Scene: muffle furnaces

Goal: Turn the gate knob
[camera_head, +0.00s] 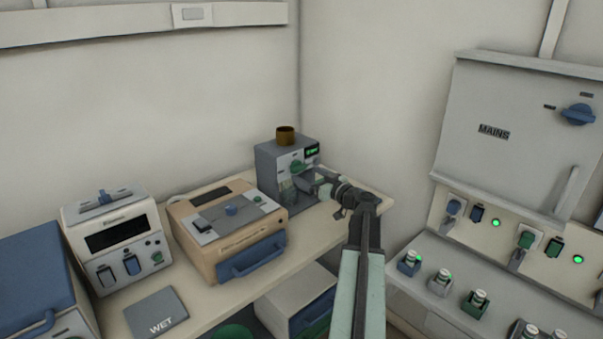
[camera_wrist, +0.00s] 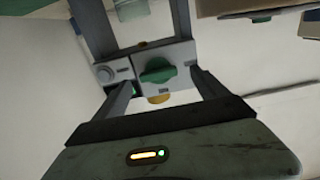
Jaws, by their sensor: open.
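A green knob (camera_head: 297,166) sits on the front of a small grey machine (camera_head: 272,165) with a brown cup on top, at the back corner of the bench. In the wrist view the green knob (camera_wrist: 158,70) shows on a light panel. It lies between the open fingers of my gripper (camera_wrist: 163,80), with space on both sides. No contact shows. In the head view my gripper (camera_head: 318,181) is in front of the machine and hides part of its lower front. No label on the knob is readable.
A tan box machine (camera_head: 225,222) with a blue handle stands left of the grey machine. Further left are a white device (camera_head: 118,235) and a grey WET pad (camera_head: 156,312). A MAINS panel (camera_head: 520,135) with switches is on the right wall.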

